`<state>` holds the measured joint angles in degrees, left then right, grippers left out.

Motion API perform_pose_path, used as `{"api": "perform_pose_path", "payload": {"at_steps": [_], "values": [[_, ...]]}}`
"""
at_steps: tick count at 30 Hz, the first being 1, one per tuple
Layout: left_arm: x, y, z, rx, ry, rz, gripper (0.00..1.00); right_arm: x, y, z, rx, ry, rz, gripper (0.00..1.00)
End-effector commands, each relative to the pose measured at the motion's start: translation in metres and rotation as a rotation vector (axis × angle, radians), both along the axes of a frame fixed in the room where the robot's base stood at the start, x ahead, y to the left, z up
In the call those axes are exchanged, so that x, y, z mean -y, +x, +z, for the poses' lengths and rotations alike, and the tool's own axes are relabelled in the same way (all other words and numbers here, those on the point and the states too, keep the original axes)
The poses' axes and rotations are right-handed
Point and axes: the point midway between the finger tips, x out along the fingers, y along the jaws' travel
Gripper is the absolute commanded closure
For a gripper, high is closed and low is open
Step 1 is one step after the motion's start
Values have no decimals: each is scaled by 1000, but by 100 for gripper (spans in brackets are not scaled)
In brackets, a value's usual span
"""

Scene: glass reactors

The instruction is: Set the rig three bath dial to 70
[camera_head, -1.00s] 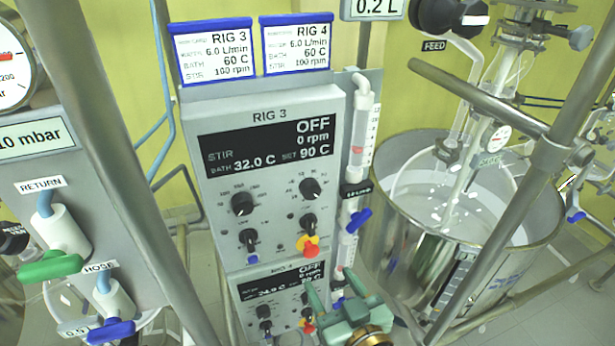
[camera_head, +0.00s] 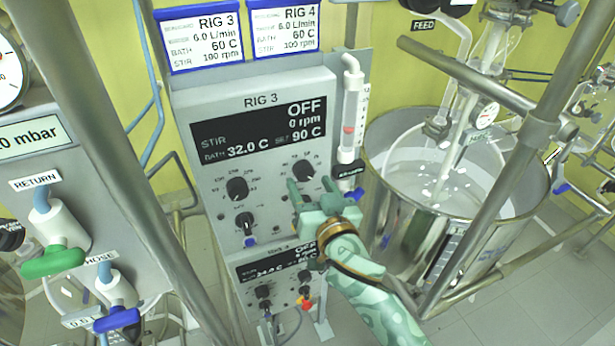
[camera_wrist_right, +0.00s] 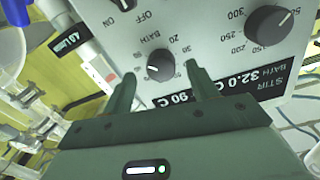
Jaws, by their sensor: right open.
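The Rig 3 control box (camera_head: 212,185) faces me, its display (camera_head: 262,133) reading STIR OFF, 0 rpm, bath 32.0 C, set 90 C. Its bath dial (camera_head: 304,169) is the black upper right knob; in the right wrist view the dial (camera_wrist_right: 160,66) appears upside down with its BATH label and scale. My green right gripper (camera_head: 310,186) is open in front of the lower right of the panel. In the right wrist view its fingertips (camera_wrist_right: 160,76) are on either side of the dial; contact cannot be told. My left gripper is not in view.
The stir dial (camera_head: 237,188) is left of the bath dial, a smaller knob (camera_head: 244,222) below it. The Rig 4 box (camera_head: 248,270) is underneath. A flow tube (camera_head: 350,125) stands close on the right, beside a steel bath vessel (camera_head: 405,225). Two setpoint cards (camera_head: 201,42) hang above.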

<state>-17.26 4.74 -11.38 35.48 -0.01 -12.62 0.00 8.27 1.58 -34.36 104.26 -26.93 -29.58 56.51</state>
Motion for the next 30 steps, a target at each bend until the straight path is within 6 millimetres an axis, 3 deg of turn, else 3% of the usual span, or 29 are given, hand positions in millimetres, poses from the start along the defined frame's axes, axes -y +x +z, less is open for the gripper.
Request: {"api": "perform_pose_path", "payload": {"at_steps": [6,15,20,30], "values": [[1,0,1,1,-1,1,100,-8,21,0,-1,0,1,41],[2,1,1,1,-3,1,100,-9,24,0,0,0,1,41],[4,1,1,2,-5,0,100,-9,24,0,0,0,1,83],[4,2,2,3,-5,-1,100,-9,24,0,8,-24,0,86]]}}
